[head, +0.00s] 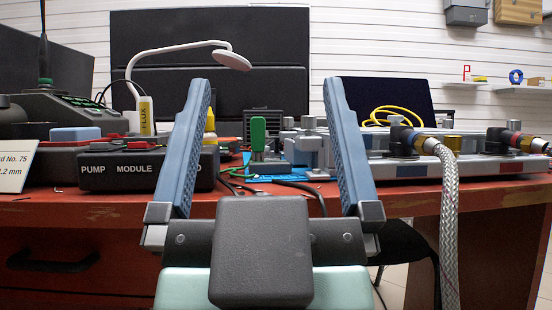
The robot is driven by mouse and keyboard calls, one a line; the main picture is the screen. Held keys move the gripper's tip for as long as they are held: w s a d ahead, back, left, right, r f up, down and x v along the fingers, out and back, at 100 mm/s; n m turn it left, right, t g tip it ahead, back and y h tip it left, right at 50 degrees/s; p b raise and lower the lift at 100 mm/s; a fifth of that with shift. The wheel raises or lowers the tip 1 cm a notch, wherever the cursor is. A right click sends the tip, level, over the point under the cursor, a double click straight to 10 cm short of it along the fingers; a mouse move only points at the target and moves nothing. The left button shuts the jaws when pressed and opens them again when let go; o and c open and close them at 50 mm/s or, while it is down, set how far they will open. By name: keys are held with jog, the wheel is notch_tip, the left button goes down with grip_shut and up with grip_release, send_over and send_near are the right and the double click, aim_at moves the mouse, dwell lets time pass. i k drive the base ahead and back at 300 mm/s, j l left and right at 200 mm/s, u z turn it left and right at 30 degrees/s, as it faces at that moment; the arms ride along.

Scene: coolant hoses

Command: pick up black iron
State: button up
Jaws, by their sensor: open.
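My gripper (267,90) is open and empty in the head view, its two blue ribbed fingers spread wide and pointing up the picture toward the red workbench (410,204). I cannot clearly make out a black iron. Dark cables (298,187) lie on the bench between the fingers, beside a blue mat (262,178), and they may belong to it. A tool with a green handle (258,135) stands upright between the fingers, farther back. My gripper's body hides part of the bench's front.
A black pump module box (118,170) stands at the left, near a yellow flux bottle (146,116) and a white lamp (190,47). At the right, a grey manifold (430,168) carries black fittings and a braided hose (449,225) hanging over the bench edge.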

aim_at(44, 60)
jog(key=u, duration=0.95)
